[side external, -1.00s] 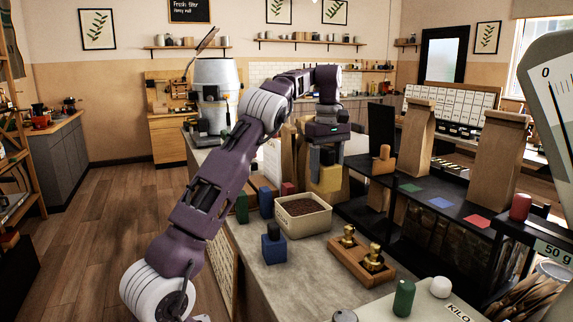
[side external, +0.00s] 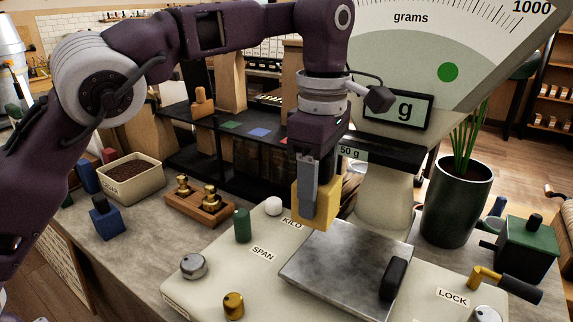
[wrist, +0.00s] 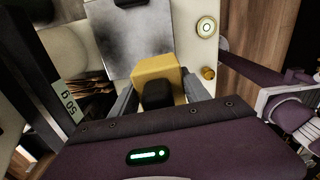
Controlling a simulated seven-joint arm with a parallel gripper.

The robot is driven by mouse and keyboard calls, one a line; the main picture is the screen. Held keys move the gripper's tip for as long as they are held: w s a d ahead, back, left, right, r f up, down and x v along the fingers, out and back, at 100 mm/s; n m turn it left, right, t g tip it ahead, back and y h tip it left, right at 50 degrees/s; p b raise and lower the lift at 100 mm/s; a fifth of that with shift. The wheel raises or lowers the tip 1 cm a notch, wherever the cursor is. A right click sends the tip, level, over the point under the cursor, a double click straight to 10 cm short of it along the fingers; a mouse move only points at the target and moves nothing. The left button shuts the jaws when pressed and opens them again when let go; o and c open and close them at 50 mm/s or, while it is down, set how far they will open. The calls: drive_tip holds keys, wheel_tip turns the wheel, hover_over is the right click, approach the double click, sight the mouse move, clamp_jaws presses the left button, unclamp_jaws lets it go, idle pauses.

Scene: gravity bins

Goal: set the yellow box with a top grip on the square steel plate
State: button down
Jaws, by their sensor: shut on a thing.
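The yellow box (side external: 317,204) hangs upright in my gripper (side external: 310,180), above the back left edge of the square steel plate (side external: 345,262). In the wrist view the yellow box (wrist: 158,68) sits between the two fingers, with its black top grip (wrist: 157,95) between them. My gripper (wrist: 157,98) is shut on the box. A black block-like piece (side external: 394,278) stands at the plate's right side in the side view.
The scale's dial (side external: 450,65) and its 50 g shelf (side external: 385,150) rise behind the plate. A green cylinder (side external: 242,225), a white knob (side external: 273,206), a silver knob (side external: 193,266) and a brass knob (side external: 233,305) stand left of it. A brass lock lever (side external: 505,283) is at right.

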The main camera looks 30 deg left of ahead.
sight(320, 219)
drive_tip(key=shift+s+d+f, duration=0.1)
drive_tip(key=shift+s+d, duration=0.35)
drive_tip(key=shift+d, duration=0.2)
wheel_tip(320, 219, down, 4)
drive_tip(key=shift+a+r, duration=0.1)
drive_tip(key=shift+r, duration=0.05)
drive_tip(key=shift+w+f, duration=0.1)
drive_tip(key=shift+f, duration=0.45)
drive_tip(key=shift+f, duration=3)
drive_tip(key=shift+f, duration=0.5)
drive_tip(key=shift+c, duration=2.2)
unclamp_jaws()
